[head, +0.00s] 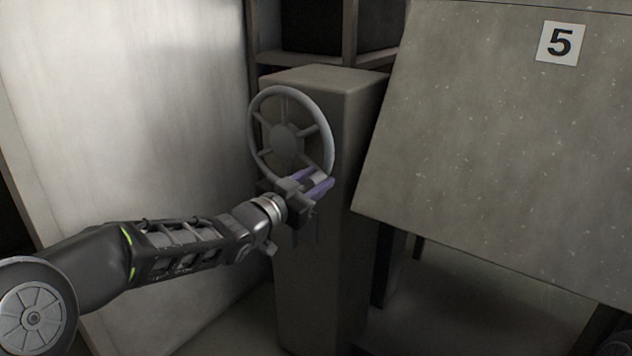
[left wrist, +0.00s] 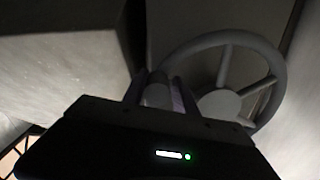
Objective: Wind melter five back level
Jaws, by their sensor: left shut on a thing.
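A grey spoked handwheel (head: 252,128) is mounted on the face of a grey pedestal (head: 322,270). Melter five (head: 480,130) is the large grey body at the right, with a "5" label (head: 560,43); its lower edge slants down to the right, so it looks tilted. My left gripper (head: 318,184) is at the lower right of the wheel, shut on what looks like the wheel's handle, mostly hidden between the fingers. In the left wrist view the wheel (left wrist: 279,70) stands right of the fingers (left wrist: 162,92), with a rounded grey piece between them. My right gripper is not seen.
A pale, plain panel (head: 120,110) stands left of the pedestal, close to my left arm. A dark shelf frame (head: 350,30) is behind the pedestal. Dark legs (head: 384,265) and open floor show beneath the melter.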

